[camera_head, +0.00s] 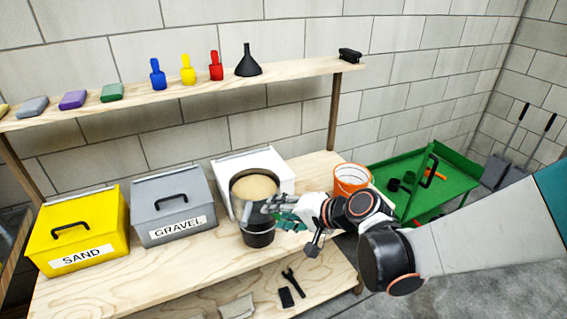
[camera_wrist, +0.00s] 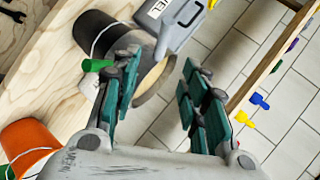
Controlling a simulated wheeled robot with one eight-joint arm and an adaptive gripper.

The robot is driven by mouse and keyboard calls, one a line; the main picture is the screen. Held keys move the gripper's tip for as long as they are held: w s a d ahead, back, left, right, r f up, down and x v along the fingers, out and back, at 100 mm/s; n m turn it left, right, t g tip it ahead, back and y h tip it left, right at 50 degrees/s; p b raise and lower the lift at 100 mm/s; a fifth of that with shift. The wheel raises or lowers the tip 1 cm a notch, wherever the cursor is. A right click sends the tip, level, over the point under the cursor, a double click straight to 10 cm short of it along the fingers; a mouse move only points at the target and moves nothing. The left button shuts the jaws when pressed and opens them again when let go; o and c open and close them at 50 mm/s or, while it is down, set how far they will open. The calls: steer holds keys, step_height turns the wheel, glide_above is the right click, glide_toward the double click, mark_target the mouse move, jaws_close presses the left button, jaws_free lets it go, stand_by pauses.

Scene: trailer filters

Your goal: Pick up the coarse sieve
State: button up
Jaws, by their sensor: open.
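A round grey sieve (camera_head: 254,187) with a beige inside sits at or above a black bucket (camera_head: 258,235) on the wooden bench; I cannot tell its mesh size. My gripper (camera_head: 272,208) is at the sieve's right front edge, with its teal fingers partly overlapping it. In the wrist view my gripper (camera_wrist: 160,92) is open, its fingers apart, and part of the sieve (camera_wrist: 153,82) shows beyond and between them. The left finger hides some of the rim. A green handle-like piece (camera_wrist: 98,65) sticks out beside that finger; I cannot tell what it belongs to.
A white bin (camera_head: 276,168) stands behind the sieve. The grey GRAVEL bin (camera_head: 172,205) and yellow SAND bin (camera_head: 80,228) are to the left. An orange bucket (camera_head: 351,180) and green cart (camera_head: 455,180) are to the right. A shelf (camera_head: 200,88) runs above.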

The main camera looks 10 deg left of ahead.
mark_target(250, 211)
steer(key=b+x, duration=0.4)
steer(key=x, duration=1)
steer(key=shift+w+a+r, duration=0.1)
steer(key=shift+w+r, duration=0.05)
steer(key=shift+w, duration=0.05)
steer(key=shift+r, duration=0.1)
jaws_close()
